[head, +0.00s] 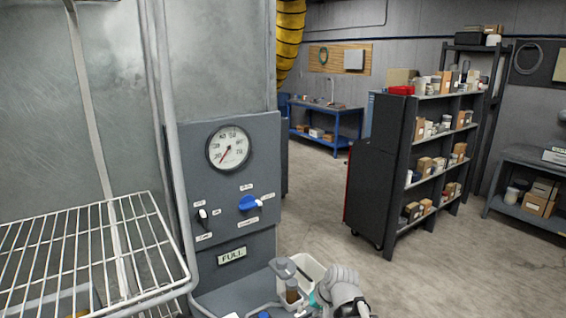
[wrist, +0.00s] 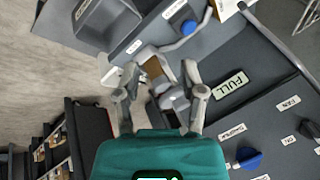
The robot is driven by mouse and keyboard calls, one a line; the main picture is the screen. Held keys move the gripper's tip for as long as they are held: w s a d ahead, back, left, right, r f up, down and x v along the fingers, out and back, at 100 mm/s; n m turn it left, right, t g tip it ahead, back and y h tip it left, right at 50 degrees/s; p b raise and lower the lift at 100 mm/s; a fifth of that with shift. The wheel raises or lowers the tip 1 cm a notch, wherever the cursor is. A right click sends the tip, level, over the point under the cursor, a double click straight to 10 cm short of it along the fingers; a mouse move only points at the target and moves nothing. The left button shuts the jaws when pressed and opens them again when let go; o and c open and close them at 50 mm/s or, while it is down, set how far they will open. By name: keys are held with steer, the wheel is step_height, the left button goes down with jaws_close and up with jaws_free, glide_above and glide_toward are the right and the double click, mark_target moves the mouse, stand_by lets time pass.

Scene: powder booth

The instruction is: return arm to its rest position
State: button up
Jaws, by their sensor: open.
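In the head view, part of my arm (head: 343,288) shows at the bottom centre, beside a grey round-topped object (head: 283,267) and a brown container (head: 292,290). The fingers cannot be made out clearly there.
The control panel (head: 180,150) carries a gauge (head: 228,147), a black knob (head: 203,217), a blue knob (head: 248,203) and a FULL sign (head: 232,256). A white wire rack (head: 85,250) stands close on the left. A loaded shelf (head: 385,165) stands right, with clear floor (head: 315,210) before it.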

steer(key=s+d+f+g+h, duration=0.2)
steer(key=s+d+g+h, duration=0.1)
steer(key=s+d, duration=0.6)
steer(key=shift+s+d+h, duration=0.15)
steer(key=shift+d+h, duration=0.05)
steer(key=shift+h, duration=0.5)
